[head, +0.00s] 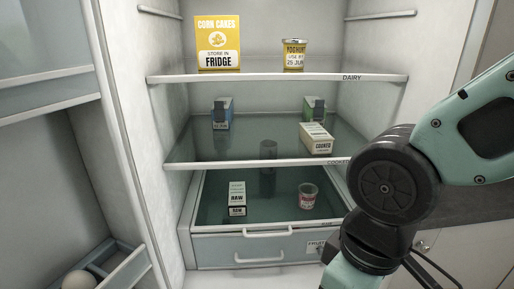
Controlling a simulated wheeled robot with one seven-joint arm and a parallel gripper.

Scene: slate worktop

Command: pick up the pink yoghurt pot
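A small pot with a pinkish-red label (308,196) stands upright on the lowest glass shelf of the open fridge, right of centre; its lettering is too small to read. A yellow pot marked yoghurt (294,55) with a "use by 25 Jun" label stands on the top shelf. My arm crosses the right side of the picture in front of the fridge. My gripper is out of the picture, so its state is hidden.
A yellow corn cakes box (217,45) is on the top dairy shelf. The middle shelf (255,150) holds a blue carton (222,114), a green carton (313,110) and a cooked box (317,138). A raw box (237,192) stands left of the pinkish pot. A drawer (258,250) is below.

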